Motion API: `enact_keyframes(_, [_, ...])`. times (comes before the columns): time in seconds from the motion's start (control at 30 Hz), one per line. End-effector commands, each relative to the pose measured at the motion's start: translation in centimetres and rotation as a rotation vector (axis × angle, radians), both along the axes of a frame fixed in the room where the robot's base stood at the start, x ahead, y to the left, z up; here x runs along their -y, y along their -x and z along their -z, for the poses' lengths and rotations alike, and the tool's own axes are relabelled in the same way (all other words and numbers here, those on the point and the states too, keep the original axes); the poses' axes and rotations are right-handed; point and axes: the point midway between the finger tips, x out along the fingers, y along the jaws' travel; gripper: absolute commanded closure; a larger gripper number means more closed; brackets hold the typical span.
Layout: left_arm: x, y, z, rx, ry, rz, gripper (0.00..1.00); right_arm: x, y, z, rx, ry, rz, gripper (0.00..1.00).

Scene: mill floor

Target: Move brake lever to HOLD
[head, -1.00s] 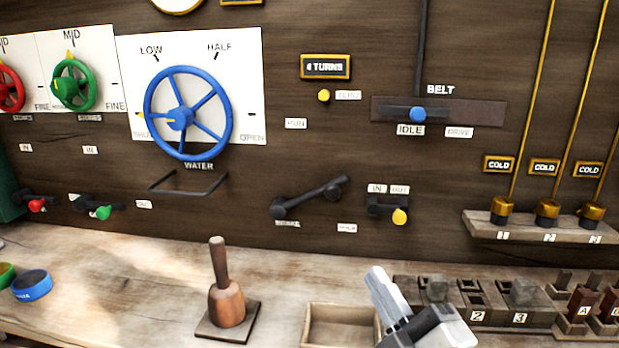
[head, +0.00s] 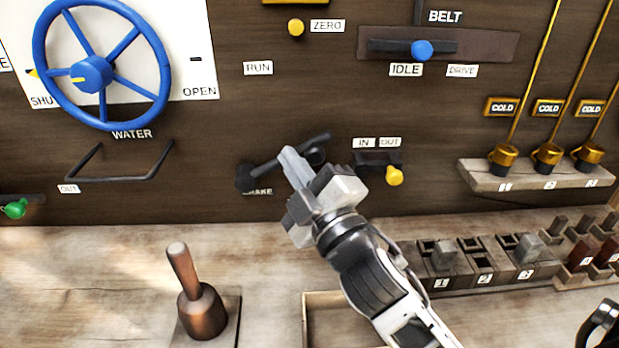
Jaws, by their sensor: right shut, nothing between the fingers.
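The brake lever (head: 283,160) is a dark bar on the dark wooden panel. It runs from a round pivot (head: 247,178) at lower left up to the right, with a round dark piece near its far end. The BRAKE label (head: 260,191) is partly covered. The RUN label (head: 258,68) is above the lever; no HOLD label is readable. My right gripper (head: 290,160) is shut and empty, its fingertips overlapping the middle of the lever in the head view. I cannot tell whether they touch.
The yellow IN/OUT knob (head: 395,175) is close to the right of my gripper. A blue water wheel (head: 92,75) and dark bracket (head: 120,178) are to the left. A wooden mallet-like tool (head: 202,310) and an open tray (head: 308,325) are on the bench below.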

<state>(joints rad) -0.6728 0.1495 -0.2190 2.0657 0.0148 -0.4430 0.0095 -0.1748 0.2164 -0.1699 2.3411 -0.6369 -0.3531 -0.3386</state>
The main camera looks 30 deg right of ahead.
Motion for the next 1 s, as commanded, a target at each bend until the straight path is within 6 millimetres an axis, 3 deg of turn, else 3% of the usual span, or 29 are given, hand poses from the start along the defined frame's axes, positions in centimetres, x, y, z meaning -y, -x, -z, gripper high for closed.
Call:
enact_keyframes(0.17, [-0.1, 0.0, 0.1, -0.01, -0.004, -0.005, 0.64, 0.1, -2.6, -0.7, -0.001, 0.003, 0.001, 1.0])
enact_keyframes(0.5, [-0.2, -0.4, 0.1, 0.001, -0.003, -0.008, 0.64, 3.0, -1.8, 1.4, -0.002, 0.0, 0.0, 1.0])
enact_keyframes(0.87, [-0.2, -0.4, 0.0, 0.002, -0.004, -0.006, 0.64, 3.2, -1.7, 1.5, 0.0, 0.0, -0.001, 1.0])
enact_keyframes(1.0, [-0.2, -0.4, 0.7, 0.001, -0.006, -0.004, 0.64, 3.7, -1.6, 2.6, -0.003, 0.0, 0.001, 1.0])
